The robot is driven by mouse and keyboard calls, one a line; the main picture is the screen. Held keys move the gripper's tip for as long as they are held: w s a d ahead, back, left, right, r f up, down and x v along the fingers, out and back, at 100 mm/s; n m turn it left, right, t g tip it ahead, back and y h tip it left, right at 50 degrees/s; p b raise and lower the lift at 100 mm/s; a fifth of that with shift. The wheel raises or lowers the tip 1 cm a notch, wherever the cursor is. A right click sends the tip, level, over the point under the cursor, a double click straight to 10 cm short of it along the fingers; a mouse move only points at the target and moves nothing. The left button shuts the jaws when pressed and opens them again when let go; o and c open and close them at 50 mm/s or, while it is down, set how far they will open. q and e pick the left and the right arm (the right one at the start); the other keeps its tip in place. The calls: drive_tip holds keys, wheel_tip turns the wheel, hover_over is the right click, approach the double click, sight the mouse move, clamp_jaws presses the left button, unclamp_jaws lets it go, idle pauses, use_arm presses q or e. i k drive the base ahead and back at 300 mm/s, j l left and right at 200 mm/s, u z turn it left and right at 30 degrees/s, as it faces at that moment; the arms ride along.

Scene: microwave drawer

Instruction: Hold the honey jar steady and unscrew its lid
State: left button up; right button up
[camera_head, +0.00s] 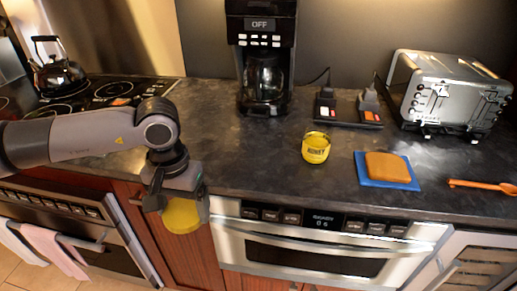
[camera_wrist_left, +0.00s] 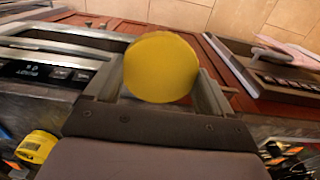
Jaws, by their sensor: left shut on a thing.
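The honey jar (camera_head: 316,148) stands upright on the dark counter, a small clear jar with a yellow band marked HONEY. No lid shows on its top. It also shows at the lower left of the left wrist view (camera_wrist_left: 38,147). My left gripper (camera_head: 180,207) is shut on a round yellow lid (camera_head: 182,217), left of the jar and out over the counter's front edge. The lid fills the space between the fingers in the left wrist view (camera_wrist_left: 161,68). Nothing touches the jar. My right gripper is not in view.
A blue board (camera_head: 411,184) with a bread slice (camera_head: 388,166) lies right of the jar, then an orange spoon (camera_head: 482,185). A toaster (camera_head: 447,92), coffee maker (camera_head: 262,60) and stove with kettle (camera_head: 57,72) stand behind. The microwave drawer (camera_head: 320,243) is below, shut.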

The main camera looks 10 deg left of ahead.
sight(318, 131)
drive_tip(key=i+j, duration=0.1)
drive_tip(key=j, duration=0.2)
drive_tip(key=i+j, duration=0.15)
drive_tip(key=j, duration=0.2)
drive_tip(key=i+j+z, duration=0.1)
drive_tip(key=j, duration=0.2)
drive_tip(key=i+j, duration=0.1)
drive_tip(key=j, duration=0.25)
drive_tip(key=z, duration=1.55)
